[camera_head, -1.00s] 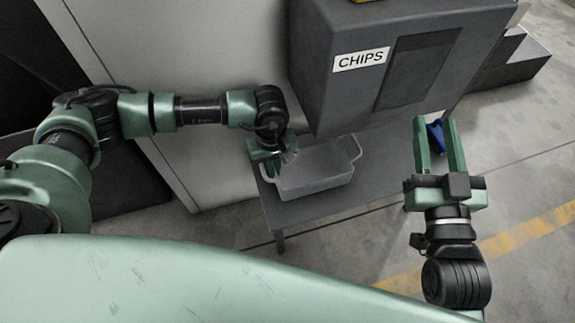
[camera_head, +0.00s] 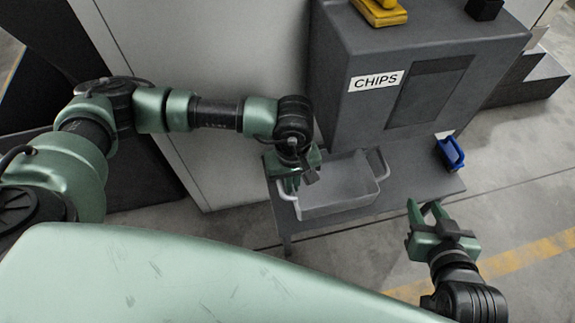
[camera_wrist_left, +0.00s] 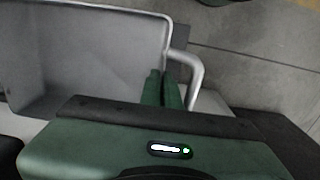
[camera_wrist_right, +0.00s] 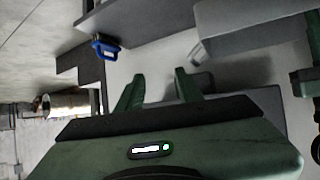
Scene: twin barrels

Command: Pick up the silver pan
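The silver pan (camera_head: 343,188) is a grey rectangular tray with a looped handle at each end. It rests on the low shelf under the CHIPS box, and its corner and one handle show in the left wrist view (camera_wrist_left: 75,60). My left gripper (camera_head: 291,182) is at the pan's left end. In the left wrist view its fingertips (camera_wrist_left: 163,78) are together, between the pan's rim and the handle bar; I see no bar between them. My right gripper (camera_head: 428,208) is open and empty, in front of the shelf and right of the pan; its fingers show apart in the right wrist view (camera_wrist_right: 156,85).
The dark CHIPS box (camera_head: 365,105) overhangs the back of the shelf (camera_head: 400,190). A blue object (camera_head: 450,152) sits at the shelf's right end. A yellow object (camera_head: 380,12) is on top of the box. Open floor lies to the right.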

